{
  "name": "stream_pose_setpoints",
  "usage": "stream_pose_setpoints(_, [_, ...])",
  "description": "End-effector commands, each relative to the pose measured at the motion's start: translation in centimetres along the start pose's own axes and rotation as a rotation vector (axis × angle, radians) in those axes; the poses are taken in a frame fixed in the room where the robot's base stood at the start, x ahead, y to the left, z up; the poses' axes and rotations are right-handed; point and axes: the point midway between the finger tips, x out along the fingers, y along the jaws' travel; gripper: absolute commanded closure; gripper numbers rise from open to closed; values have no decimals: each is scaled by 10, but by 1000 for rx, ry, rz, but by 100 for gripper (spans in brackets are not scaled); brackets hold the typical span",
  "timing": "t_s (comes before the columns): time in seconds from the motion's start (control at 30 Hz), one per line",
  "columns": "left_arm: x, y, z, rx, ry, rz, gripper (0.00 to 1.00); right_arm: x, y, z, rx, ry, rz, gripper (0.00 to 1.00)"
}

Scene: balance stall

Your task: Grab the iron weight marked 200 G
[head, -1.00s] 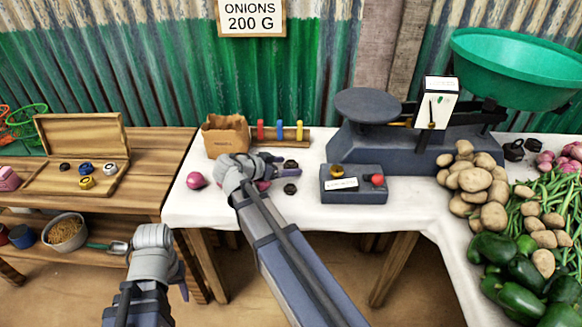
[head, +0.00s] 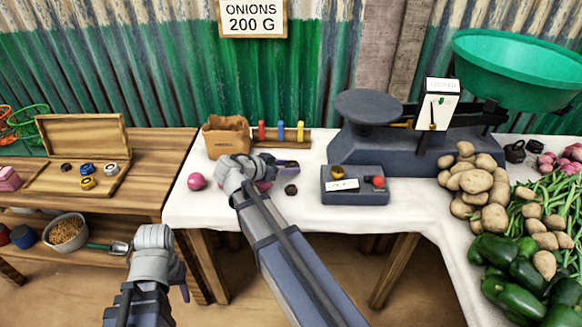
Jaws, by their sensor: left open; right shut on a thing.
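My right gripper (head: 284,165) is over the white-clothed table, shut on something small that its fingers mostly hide. A dark round weight (head: 291,190) lies on the cloth just in front of it. Several small weights sit in and by the open wooden case on the left: a dark one (head: 66,167), a blue-rimmed one (head: 86,169), a yellow-and-dark one (head: 88,183) and a pale-topped one (head: 110,168). No marking is readable on any of them. My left gripper (head: 180,280) is open, low in front of the wooden bench.
A paper bag (head: 226,138) and a rack of coloured pegs (head: 282,135) stand behind my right gripper. A pink onion (head: 196,181) lies to the left. A control box (head: 355,192) and a scale (head: 390,150) stand to the right, with potatoes (head: 490,210) beyond.

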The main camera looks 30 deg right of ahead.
Motion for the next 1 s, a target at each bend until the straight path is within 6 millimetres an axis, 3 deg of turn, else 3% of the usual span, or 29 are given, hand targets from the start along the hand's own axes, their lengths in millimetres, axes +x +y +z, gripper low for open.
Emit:
stream_pose_setpoints(0.37, [-15,-1,1,0,0,0,50,-7,0,-13,0,0,0,100])
stream_pose_setpoints(0.8, [-78,-8,5,0,0,0,50,-38,0,-69,0,0,0,100])
stream_pose_setpoints(1.0, [-98,-9,6,0,0,0,50,-47,0,-87,0,0,0,100])
